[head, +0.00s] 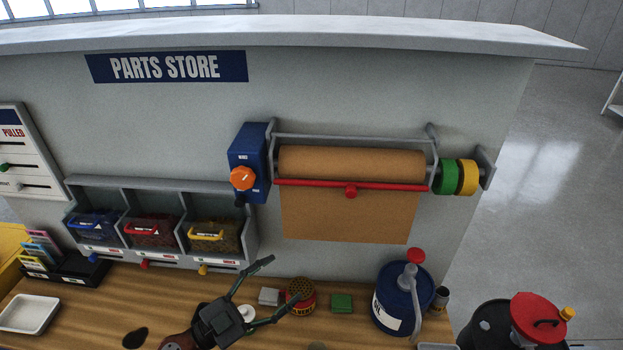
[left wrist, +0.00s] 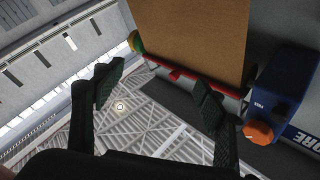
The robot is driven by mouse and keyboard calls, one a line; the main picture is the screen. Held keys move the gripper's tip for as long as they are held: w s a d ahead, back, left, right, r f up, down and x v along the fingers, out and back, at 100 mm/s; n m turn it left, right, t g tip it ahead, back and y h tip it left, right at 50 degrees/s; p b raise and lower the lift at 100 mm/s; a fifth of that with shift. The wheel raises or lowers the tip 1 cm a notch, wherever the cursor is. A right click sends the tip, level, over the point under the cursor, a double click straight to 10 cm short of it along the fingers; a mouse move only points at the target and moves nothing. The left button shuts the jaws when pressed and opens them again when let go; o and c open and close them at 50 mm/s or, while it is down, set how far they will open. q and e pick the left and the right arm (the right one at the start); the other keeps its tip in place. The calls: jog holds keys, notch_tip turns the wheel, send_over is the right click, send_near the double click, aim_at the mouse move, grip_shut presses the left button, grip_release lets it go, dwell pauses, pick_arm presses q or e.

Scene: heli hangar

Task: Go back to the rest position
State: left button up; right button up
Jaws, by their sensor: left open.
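My left gripper (head: 284,286) is open and empty in the head view. It hangs over the wooden counter, its two dark green fingers spread apart and pointing up and right. In the left wrist view its fingers (left wrist: 155,95) are wide apart with nothing between them. Beyond them show the brown paper roll's hanging sheet (left wrist: 190,35) and the blue dial box (left wrist: 285,95). My right gripper is in neither view.
The counter (head: 180,300) holds a white tray (head: 30,314), a red tin (head: 301,298), a green block (head: 342,303) and a blue drum (head: 402,298). Parts bins (head: 152,232) and the paper roll (head: 350,162) are on the wall behind. A black drum (head: 490,325) stands right.

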pick_arm(q)
jog(key=w+a+f+n+t+y, duration=0.1)
jog(key=w+a+n+t+y, duration=0.2)
jog(key=a+n+t+y, duration=0.45)
jog(key=w+a+f+n+t+y, duration=0.1)
jog(key=w+a+n+t+y, duration=0.3)
jog(key=a, duration=0.6)
jog(key=s+a+f+n+g+y, duration=0.3)
jog(key=a+f+n+g+y, duration=0.15)
jog(key=a+f, duration=0.35)
jog(key=s+a+f+n+g+y, duration=0.3)
jog(key=a+f+g+y, duration=0.2)
jog(key=f, duration=0.5)
jog(key=s+d+f+m+g+h, duration=0.15)
jog(key=s+f+g, duration=0.85)
jog(key=s+f, duration=1.1)
jog(key=s+d+f+g+h+b, duration=0.1)
jog(key=s+f, duration=0.1)
jog(key=f, duration=1.3)
jog(key=s+d+f+h+b, duration=0.1)
jog(key=f, duration=1.4)
jog(key=s+f+m+g+b, duration=0.1)
jog(key=s+f+b, duration=0.1)
jog(key=s+f, duration=1.8)
jog(key=shift+d+f+g, duration=0.2)
jog(key=shift+g, duration=0.2)
